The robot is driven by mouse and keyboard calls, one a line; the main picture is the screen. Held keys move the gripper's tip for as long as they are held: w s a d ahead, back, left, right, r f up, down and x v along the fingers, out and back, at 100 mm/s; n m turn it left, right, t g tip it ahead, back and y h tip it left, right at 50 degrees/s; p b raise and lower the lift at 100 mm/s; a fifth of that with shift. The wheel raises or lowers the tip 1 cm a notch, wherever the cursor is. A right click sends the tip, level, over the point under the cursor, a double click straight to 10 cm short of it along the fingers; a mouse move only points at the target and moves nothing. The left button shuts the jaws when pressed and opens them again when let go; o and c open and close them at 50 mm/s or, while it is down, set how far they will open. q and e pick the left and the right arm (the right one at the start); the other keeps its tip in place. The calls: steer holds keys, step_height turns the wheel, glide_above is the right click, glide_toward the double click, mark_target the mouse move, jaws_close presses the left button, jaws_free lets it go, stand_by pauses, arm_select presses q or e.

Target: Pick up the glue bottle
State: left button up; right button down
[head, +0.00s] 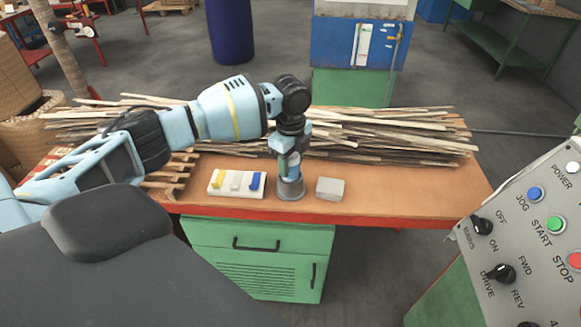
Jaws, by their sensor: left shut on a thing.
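My left gripper (289,152) points down over the bench and is shut on the glue bottle (292,170). Only a small pale and bluish part of the bottle shows between and below the fingers. A round grey cup-like base (290,189) stands on the bench directly beneath the bottle. I cannot tell whether the bottle rests in this base or is just clear of it. My right gripper is not in view.
The bench (390,190) has a white tray (239,192) with yellow, white and blue pieces left of the base, and a grey block (330,189) to its right. Long wooden strips (390,135) lie behind. A control panel (530,240) stands at right. The bench's right front is clear.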

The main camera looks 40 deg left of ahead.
arm_select(q)
steer(key=shift+r, duration=0.1)
